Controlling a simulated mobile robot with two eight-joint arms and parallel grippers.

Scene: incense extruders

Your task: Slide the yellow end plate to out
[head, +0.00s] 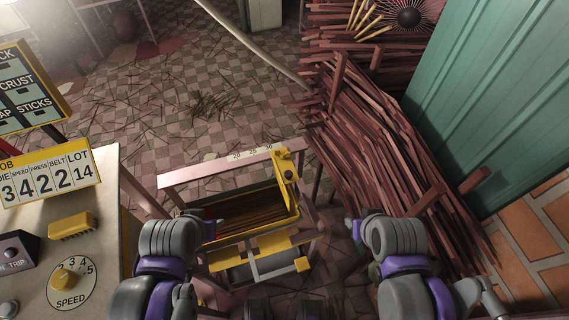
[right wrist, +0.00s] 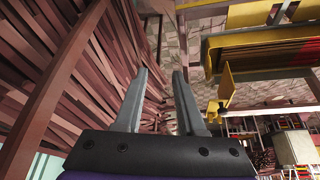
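The yellow end plate (head: 285,180) stands at the right end of a yellow-edged tray (head: 299,212), below a pale scale bar marked 20, 25, 30 (head: 215,169). It has a dark knob on it. In the right wrist view, a yellow upright piece (right wrist: 226,85) to the right of the fingers looks like part of it. My right gripper (right wrist: 162,72) is open and empty, apart from the yellow piece. In the head view it is mostly hidden behind its own wrist, right of the tray. My left gripper (head: 213,228) is at the tray's left side, its fingers mostly hidden.
A large pile of reddish-brown sticks (head: 365,150) lies right of the tray, against a teal panel (head: 490,90). A control console (head: 105,230) with a speed dial (head: 68,281) stands at left. The checkered floor (head: 180,80) beyond has scattered sticks.

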